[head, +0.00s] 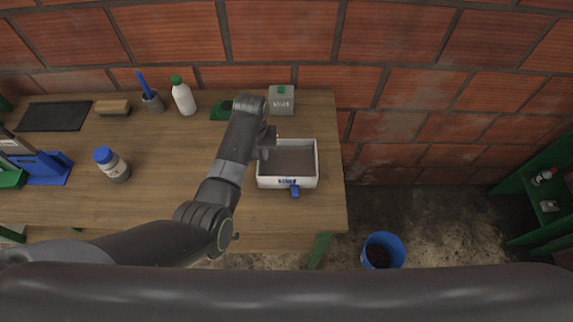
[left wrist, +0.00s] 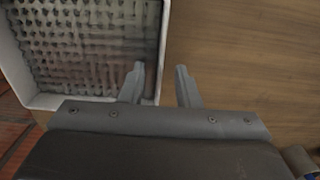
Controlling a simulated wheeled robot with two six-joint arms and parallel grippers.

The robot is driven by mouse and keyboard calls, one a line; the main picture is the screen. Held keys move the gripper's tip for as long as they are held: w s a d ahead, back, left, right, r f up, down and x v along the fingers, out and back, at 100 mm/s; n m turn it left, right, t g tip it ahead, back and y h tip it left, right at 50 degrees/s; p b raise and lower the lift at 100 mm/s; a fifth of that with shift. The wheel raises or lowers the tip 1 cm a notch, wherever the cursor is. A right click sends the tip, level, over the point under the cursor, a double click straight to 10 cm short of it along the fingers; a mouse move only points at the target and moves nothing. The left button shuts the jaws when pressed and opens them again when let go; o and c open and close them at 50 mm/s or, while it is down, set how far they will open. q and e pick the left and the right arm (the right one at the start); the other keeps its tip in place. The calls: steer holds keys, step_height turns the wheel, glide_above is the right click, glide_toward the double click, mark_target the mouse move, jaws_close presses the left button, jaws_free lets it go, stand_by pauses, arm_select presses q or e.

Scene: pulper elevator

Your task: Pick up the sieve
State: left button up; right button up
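The sieve (head: 268,182) is a white-walled rectangular frame with a grey floor, lying near the right end of the wooden table. Its front wall has a blue label, and a small blue part sticks out there. In the left wrist view its mesh floor (left wrist: 85,42) fills the upper left. My left gripper (head: 268,144) is over the sieve's left side. In the left wrist view my left gripper (left wrist: 160,70) is open, with the white side wall between its two fingers; contact cannot be told. My right gripper is not in view.
A grey box (head: 281,101) stands behind the sieve. A green-capped white bottle (head: 184,98), a grey cup (head: 153,102), a brush (head: 112,107) and a blue-capped bottle (head: 113,164) stand farther left. A blue bucket (head: 383,250) is on the floor at right.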

arm_select(q)
steer(key=shift+s+r, duration=0.1)
steer(key=shift+c, duration=0.7)
jaws_close()
